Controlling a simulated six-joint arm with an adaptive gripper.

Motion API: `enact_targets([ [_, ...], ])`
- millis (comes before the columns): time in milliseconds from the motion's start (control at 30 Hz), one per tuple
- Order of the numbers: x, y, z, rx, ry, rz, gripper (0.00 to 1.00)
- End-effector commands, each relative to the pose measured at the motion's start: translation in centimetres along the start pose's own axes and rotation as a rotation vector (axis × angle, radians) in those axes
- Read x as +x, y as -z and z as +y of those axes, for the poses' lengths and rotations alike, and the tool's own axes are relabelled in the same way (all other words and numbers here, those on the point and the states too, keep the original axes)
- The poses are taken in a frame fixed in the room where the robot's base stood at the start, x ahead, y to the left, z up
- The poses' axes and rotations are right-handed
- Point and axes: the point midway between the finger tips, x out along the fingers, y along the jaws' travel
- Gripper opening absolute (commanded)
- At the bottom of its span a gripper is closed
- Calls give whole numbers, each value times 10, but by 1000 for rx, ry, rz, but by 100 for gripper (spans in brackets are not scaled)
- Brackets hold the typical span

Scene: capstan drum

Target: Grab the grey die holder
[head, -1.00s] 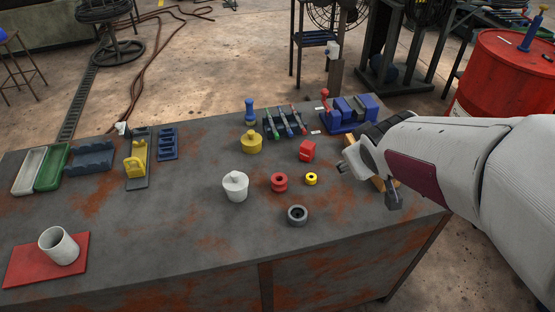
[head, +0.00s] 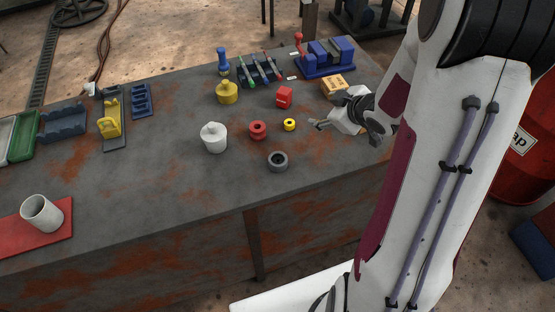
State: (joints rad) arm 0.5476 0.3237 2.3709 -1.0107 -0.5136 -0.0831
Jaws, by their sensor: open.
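The grey die holder (head: 278,161) is a short dark grey ring with a round hollow, lying near the front edge of the worn metal table (head: 180,190). My gripper (head: 316,125) is open and empty, up and to the right of the holder and apart from it. Its fingers point left, towards the small yellow ring. The arm comes in from the right side and hides the table's right end.
A blue vise (head: 325,57) and wooden box (head: 334,87) are behind.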

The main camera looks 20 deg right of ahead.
Motion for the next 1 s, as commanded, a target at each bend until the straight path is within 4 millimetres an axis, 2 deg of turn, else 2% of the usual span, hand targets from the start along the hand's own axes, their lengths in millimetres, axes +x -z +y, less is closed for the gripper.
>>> enact_targets([
  [200,22,-17,-23,-6,92,90,56],
  [467,37,-32,-56,12,202,220,56],
  [733,38,-41,-88,59,300,361,56],
  [1000,30,-47,-115,123,378,495,56],
])
